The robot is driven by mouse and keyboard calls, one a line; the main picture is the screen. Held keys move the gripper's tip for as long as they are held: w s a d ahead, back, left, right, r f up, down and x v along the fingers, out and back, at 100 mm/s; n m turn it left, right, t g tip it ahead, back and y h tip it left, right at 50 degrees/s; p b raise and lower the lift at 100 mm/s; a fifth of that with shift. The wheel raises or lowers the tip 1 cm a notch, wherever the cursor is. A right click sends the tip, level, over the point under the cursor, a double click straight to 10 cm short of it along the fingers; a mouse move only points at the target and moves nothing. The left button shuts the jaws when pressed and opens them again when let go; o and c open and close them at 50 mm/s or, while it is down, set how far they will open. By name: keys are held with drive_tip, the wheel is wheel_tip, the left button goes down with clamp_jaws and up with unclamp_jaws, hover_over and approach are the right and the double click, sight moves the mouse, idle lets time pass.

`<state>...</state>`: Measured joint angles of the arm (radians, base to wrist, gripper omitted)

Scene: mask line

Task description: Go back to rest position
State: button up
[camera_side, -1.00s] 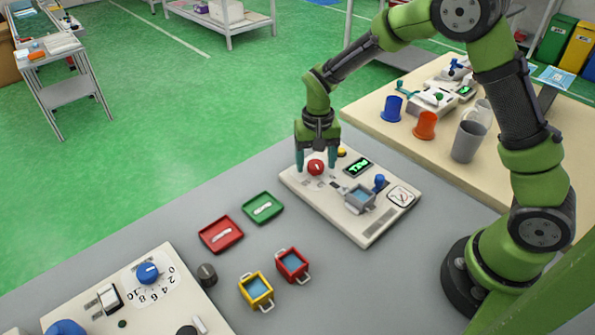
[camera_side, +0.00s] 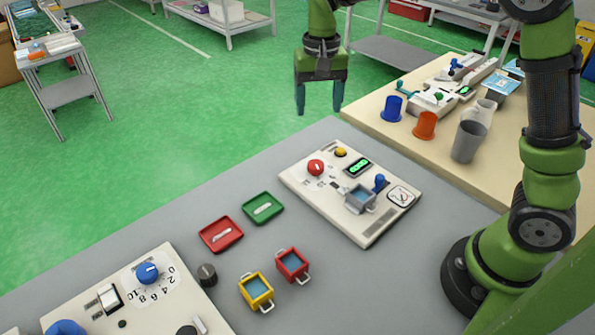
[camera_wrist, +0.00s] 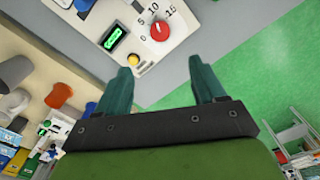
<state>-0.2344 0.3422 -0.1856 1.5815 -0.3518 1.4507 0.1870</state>
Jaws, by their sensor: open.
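The panel carries a red knob (camera_side: 315,167), a yellow button (camera_side: 340,152), a green-lit display (camera_side: 358,168), a blue-topped lever (camera_side: 379,182) and a dial gauge (camera_side: 400,196). A grey container with blue contents (camera_side: 360,198) sits on the panel. The red knob also shows in the wrist view (camera_wrist: 160,30), apart from the fingers.
Red (camera_side: 221,235) and green (camera_side: 263,208) trays and yellow (camera_side: 256,290) and red (camera_side: 292,264) handled containers are on the grey table. A second panel (camera_side: 190,305) is at lower left. Cups, including an orange one (camera_side: 425,125), stand on the wooden table at right.

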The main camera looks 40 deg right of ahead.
drive_tip(key=shift+r, duration=0.5)
drive_tip(key=shift+w, duration=0.1)
drive_tip(key=s+r+n+t+y, duration=0.1)
drive_tip(key=s+r+t, duration=0.1)
drive_tip(key=s, duration=0.7)
drive_tip(key=s+r+n+t+y, duration=0.1)
drive_tip(key=s+t, duration=0.4)
drive_tip(key=s, duration=0.5)
drive_tip(key=shift+s+d+r+n, duration=0.2)
drive_tip(key=shift+d+r+n, duration=0.1)
drive_tip(key=shift+r, duration=0.45)
